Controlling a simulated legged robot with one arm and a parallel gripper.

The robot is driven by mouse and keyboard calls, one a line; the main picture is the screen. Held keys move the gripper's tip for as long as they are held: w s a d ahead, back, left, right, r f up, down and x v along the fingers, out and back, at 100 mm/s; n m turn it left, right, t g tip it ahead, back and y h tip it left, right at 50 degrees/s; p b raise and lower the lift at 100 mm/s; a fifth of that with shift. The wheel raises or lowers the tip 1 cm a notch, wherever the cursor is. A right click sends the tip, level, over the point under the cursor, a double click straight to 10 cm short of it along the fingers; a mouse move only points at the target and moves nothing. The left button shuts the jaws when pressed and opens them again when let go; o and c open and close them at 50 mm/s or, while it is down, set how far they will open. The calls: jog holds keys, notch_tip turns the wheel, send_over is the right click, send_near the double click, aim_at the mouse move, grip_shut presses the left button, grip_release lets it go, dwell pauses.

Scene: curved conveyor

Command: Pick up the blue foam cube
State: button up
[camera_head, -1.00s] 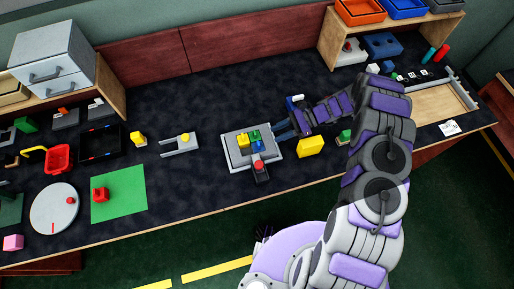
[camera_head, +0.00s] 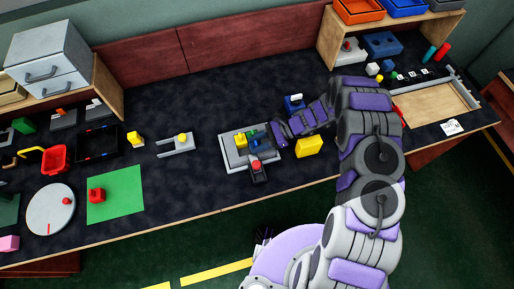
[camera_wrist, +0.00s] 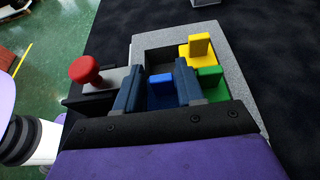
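The blue foam cube (camera_wrist: 161,91) lies in a grey square tray (camera_wrist: 229,62), beside a yellow piece (camera_wrist: 199,48) and a green piece (camera_wrist: 210,82). In the wrist view my gripper (camera_wrist: 158,73) has its two dark blue fingers apart, one on each side of the blue cube. Whether the fingers touch it is hard to tell. In the head view my gripper (camera_head: 265,138) reaches in from the right over the tray (camera_head: 236,165), and the pieces there are partly hidden by it.
A red-knobbed box (camera_head: 258,173) stands at the tray's front edge. A large yellow block (camera_head: 309,146) is right of the tray, close under my arm. A blue block with a white top (camera_head: 294,103) is behind.

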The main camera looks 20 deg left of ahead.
jog(key=shift+a, duration=0.35)
jog(key=c, duration=0.6)
jog(key=shift+d, duration=0.1)
grip_shut()
